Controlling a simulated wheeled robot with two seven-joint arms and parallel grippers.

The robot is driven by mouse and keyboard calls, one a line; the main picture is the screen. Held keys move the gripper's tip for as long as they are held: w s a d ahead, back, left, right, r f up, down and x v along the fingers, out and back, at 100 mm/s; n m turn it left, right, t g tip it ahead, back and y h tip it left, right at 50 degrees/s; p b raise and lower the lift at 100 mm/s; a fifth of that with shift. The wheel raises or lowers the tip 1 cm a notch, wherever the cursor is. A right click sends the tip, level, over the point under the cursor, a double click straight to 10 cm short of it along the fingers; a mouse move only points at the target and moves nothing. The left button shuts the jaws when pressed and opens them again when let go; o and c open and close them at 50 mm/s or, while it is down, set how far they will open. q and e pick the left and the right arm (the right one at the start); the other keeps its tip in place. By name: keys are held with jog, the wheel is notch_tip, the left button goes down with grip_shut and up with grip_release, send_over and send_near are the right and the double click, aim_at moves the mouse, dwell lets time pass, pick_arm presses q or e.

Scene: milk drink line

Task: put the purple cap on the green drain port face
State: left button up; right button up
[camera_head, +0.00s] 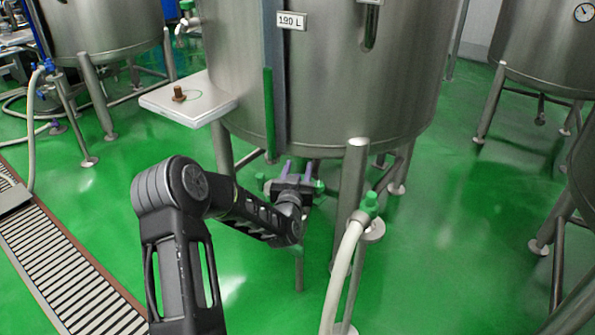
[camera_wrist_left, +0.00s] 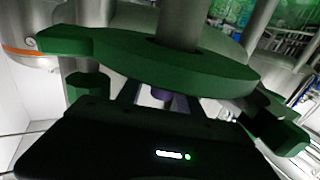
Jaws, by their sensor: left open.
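My left gripper (camera_head: 298,169) is open under the middle tank, its two fingers pointing up and away from the arm. In the left wrist view a small purple piece, seemingly the purple cap (camera_wrist_left: 168,100), shows between the fingers, just below a green ring-shaped part (camera_wrist_left: 190,68). Most of the cap is hidden, and I cannot tell whether it touches the green part. The green ring surrounds a grey pipe, and a green knob (camera_wrist_left: 88,85) stands to its left. In the head view green parts (camera_head: 319,186) show beside the gripper, but the port face is not clear. My right gripper is not in view.
The steel tank (camera_head: 330,80) stands on legs (camera_head: 349,195) close to my left gripper. A pale hose (camera_head: 342,275) with a green fitting (camera_head: 369,203) is to the right. A small shelf (camera_head: 215,105) carrying a brown fitting (camera_head: 179,93) sticks out left. A floor grate (camera_head: 60,262) lies left.

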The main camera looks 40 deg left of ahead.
pick_arm(q)
jog(key=shift+r+p, duration=0.1)
jog(key=shift+p, duration=0.3)
jog(key=shift+r+p, duration=0.45)
jog(key=shift+p, duration=0.05)
jog(key=v, duration=1.2)
jog(key=shift+f, duration=0.15)
